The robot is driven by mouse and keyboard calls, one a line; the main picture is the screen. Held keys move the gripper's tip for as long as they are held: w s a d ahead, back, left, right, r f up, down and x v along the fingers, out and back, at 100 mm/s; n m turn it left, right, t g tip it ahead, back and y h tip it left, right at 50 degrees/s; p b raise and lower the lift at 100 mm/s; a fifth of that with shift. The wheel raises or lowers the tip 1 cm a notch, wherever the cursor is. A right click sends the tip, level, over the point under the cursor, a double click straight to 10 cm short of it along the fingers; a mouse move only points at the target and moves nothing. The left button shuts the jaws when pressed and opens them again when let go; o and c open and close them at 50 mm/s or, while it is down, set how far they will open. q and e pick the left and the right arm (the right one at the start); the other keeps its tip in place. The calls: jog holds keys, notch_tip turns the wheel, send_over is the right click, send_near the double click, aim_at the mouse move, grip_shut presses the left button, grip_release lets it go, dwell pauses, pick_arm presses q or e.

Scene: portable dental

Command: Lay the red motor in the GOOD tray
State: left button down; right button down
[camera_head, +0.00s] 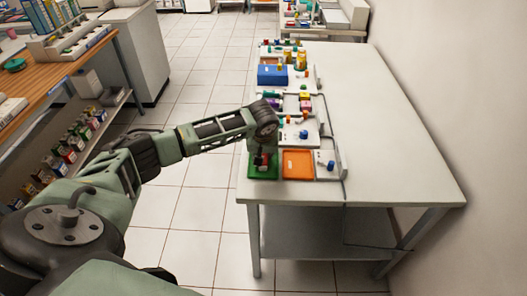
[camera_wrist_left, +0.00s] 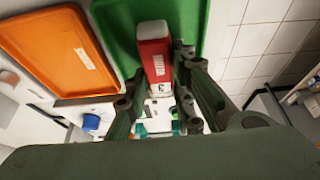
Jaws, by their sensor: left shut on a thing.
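The green tray (camera_wrist_left: 118,32) is behind the motor in that view. In the head view, my left gripper (camera_head: 262,152) points down over the green tray (camera_head: 264,174) at the table's near left corner. The motor (camera_head: 262,160) shows small and dark red there, at or just above the tray floor; I cannot tell if it touches. No GOOD marking is readable. My right gripper is out of view.
An orange tray (camera_head: 298,170) with a white label lies right of the green tray. Several colourful parts and a blue bin (camera_head: 271,75) line the table's left side. The table's right side is clear.

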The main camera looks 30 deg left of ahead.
pick_arm(q)
jog(key=shift+f, duration=0.2)
jog(key=c, duration=1.5)
grip_release()
jog(key=shift+r, duration=0.25)
jog(key=v, duration=1.2)
jog(key=shift+r+b, duration=0.35)
jog(key=shift+r, duration=0.05)
